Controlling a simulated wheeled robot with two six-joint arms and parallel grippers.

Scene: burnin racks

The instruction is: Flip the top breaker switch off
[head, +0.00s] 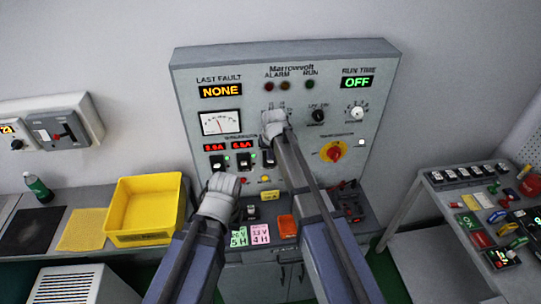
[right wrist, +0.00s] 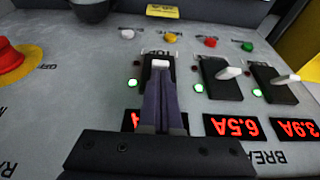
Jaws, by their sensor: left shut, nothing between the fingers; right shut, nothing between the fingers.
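A row of three black breaker switches with white levers is on the grey panel (head: 190,95). The left breaker (head: 217,163) and middle breaker (head: 243,161) show in the head view. The right wrist view shows the third breaker's white lever (right wrist: 160,64), the middle breaker (right wrist: 221,76) and the left breaker (right wrist: 276,82); a green light glows by each. My right gripper (right wrist: 160,95) is shut and empty, fingertips right at the third breaker's lever; I cannot tell whether they touch. My left gripper (head: 222,185) is shut, low before the panel, its fingers largely hidden.
Red current displays (right wrist: 231,127) sit by the breakers. A red-yellow knob (head: 333,151) is on the panel's right. A yellow bin (head: 175,207) stands on the left bench. A side bench (head: 432,190) with small parts stands at right.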

